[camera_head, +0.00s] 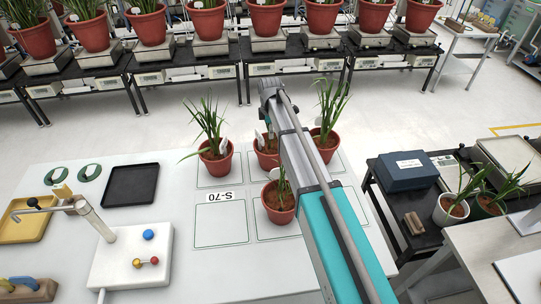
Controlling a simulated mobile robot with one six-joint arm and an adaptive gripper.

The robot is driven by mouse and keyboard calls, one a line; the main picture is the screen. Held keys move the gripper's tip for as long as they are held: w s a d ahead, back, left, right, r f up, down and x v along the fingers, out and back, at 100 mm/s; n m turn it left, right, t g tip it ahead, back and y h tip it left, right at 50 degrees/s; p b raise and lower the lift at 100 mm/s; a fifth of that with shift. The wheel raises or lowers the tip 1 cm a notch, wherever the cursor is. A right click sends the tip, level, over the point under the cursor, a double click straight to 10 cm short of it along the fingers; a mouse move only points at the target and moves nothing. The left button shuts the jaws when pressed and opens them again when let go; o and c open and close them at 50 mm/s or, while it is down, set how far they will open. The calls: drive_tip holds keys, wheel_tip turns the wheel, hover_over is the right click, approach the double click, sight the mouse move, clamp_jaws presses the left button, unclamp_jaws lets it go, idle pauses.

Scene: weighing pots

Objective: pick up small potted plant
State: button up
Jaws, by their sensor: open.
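Several small potted plants in terracotta pots stand on the white table's marked squares. One pot (213,168) is at the back left of the grid. A second pot (267,160) is at the back middle, partly covered by my arm. A third pot (327,153) is at the back right, just right of my arm. A fourth pot (277,214) stands nearer, left of my arm, which covers part of its plant. My arm reaches from the lower right over the grid.
A white table (190,265) carries a black tray (131,184), a yellow tray (28,226) and a white device (130,255). The square labelled S-70 (222,232) is empty. Larger pots on scales line black benches behind. A blue case (407,172) stands at right.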

sight(271, 150)
drive_tip(key=shift+f, duration=0.15)
drive_tip(key=shift+w+f+b, duration=0.2)
drive_tip(key=shift+f+b, duration=2.25)
drive_tip(key=shift+b, duration=0.2)
clamp_jaws()
